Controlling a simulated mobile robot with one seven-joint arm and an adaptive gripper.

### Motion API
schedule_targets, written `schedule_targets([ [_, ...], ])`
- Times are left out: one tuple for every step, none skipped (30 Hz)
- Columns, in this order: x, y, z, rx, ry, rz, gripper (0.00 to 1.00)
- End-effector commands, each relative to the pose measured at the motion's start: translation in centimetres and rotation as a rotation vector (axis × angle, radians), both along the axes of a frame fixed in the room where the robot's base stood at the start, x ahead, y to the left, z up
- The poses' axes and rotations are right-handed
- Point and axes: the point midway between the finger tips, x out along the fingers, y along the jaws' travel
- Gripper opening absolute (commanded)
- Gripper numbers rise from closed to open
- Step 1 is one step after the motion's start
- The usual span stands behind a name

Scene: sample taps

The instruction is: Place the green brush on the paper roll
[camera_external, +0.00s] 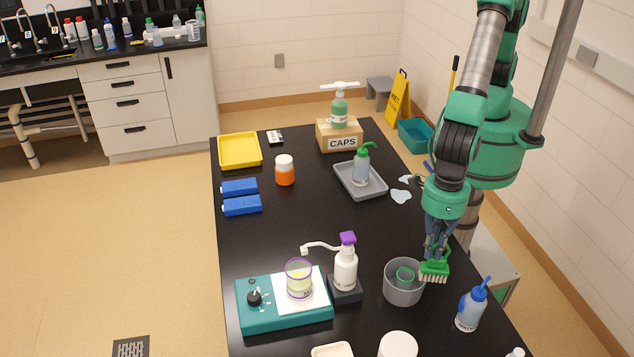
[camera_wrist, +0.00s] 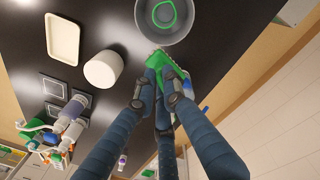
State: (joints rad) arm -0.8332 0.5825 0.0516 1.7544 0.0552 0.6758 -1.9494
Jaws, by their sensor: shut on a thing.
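My gripper (camera_external: 436,252) is shut on the green brush (camera_external: 434,268), whose pale bristles face down. The brush is beside the right rim of the grey tub, above the table; I cannot tell whether it touches the rim. In the wrist view the green brush (camera_wrist: 160,62) sits between the fingertips of my gripper (camera_wrist: 158,80), partly hidden by them. A white cylinder, which looks like the paper roll (camera_external: 398,345), stands at the front of the table, cut off by the picture's lower edge. The paper roll (camera_wrist: 103,69) shows whole in the wrist view, left of my gripper.
The grey tub (camera_external: 390,292) with a green ring stands between brush and pump bottle (camera_external: 346,268). A blue-capped bottle (camera_external: 470,308) stands close on the right. A white tray (camera_wrist: 63,38) lies beside the roll. The table's middle (camera_external: 270,222) is clear.

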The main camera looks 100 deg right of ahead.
Motion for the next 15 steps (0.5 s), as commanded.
schedule_targets([
  [-0.05, 0.08, 0.14, -0.003, 0.003, -0.046, 0.0],
  [-0.07, 0.12, 0.13, -0.006, 0.005, -0.078, 0.0],
  [-0.09, 0.15, 0.12, -0.009, 0.009, -0.122, 0.0],
  [-0.11, 0.18, 0.12, -0.011, 0.012, -0.156, 0.0],
  [-0.12, 0.2, 0.13, -0.014, 0.014, -0.191, 0.0],
  [-0.15, 0.23, 0.16, -0.017, 0.017, -0.237, 0.0],
  [-0.18, 0.27, 0.17, -0.019, 0.02, -0.273, 0.0],
  [-0.21, 0.29, 0.18, -0.021, 0.025, -0.31, 0.0],
  [-0.25, 0.33, 0.17, -0.024, 0.029, -0.357, 0.0],
  [-0.29, 0.35, 0.16, -0.026, 0.032, -0.395, 0.0],
  [-0.33, 0.38, 0.14, -0.028, 0.036, -0.431, 0.0],
  [-0.37, 0.42, 0.12, -0.031, 0.041, -0.48, 0.0],
  [-0.39, 0.45, 0.12, -0.033, 0.044, -0.519, 0.0],
  [-0.42, 0.48, 0.14, -0.034, 0.048, -0.557, 0.0],
  [-0.45, 0.53, 0.16, -0.034, 0.053, -0.609, 0.0],
])
